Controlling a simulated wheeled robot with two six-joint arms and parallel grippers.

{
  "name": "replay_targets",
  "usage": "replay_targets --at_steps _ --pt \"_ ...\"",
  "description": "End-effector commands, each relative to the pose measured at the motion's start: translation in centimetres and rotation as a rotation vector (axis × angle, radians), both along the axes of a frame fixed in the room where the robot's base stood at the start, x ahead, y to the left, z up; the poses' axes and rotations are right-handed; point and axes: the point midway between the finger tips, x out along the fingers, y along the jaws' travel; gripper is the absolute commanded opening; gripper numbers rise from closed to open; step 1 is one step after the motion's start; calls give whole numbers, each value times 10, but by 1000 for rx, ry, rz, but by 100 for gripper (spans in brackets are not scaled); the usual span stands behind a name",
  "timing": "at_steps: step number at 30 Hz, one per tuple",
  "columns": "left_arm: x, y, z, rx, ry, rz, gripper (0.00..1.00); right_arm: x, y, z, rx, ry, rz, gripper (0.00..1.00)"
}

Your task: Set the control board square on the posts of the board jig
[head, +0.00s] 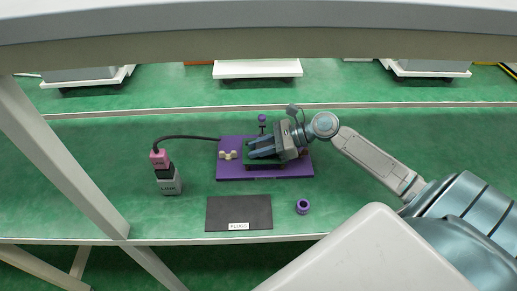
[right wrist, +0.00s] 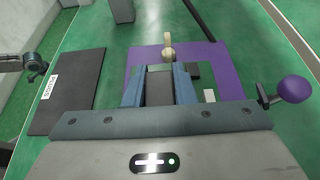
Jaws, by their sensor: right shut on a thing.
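The board jig (head: 292,172) is a purple plate on the green table; it also fills the middle of the right wrist view (right wrist: 230,78). The control board (head: 264,166) shows as a dark green edge under my right gripper, over the jig plate. My right gripper (head: 256,152) comes in from the right and is shut on the board. In the right wrist view its fingers (right wrist: 160,90) stand on both sides of a dark block. The posts are hidden, so I cannot tell whether the board touches them.
On the jig are a cream clamp piece (head: 228,155) and a purple knob (head: 262,118). A black cable runs from the jig to a grey box with a pink plug (head: 160,159). A black labelled mat (head: 238,210) and a purple ring (head: 303,207) lie in front.

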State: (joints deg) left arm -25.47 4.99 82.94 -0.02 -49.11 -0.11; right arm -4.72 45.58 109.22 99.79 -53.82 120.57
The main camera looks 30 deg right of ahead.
Motion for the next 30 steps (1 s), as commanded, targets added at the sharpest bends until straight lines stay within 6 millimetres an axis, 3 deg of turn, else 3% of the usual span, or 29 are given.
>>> replay_targets --at_steps 12,13,15,16,30 --pt "0 0 2 0 -3 0 36 0 0 -9 0 0 0 0" --pt "-1 0 0 0 -1 0 36 0 0 -9 -1 0 0 29" --pt "-2 0 -1 0 2 0 36 0 0 -9 -1 0 0 43" --pt "-2 0 -1 0 2 0 36 0 0 -9 -1 0 0 45" --pt "4 0 2 0 -6 1 36 -5 -7 -3 -5 1 1 45"
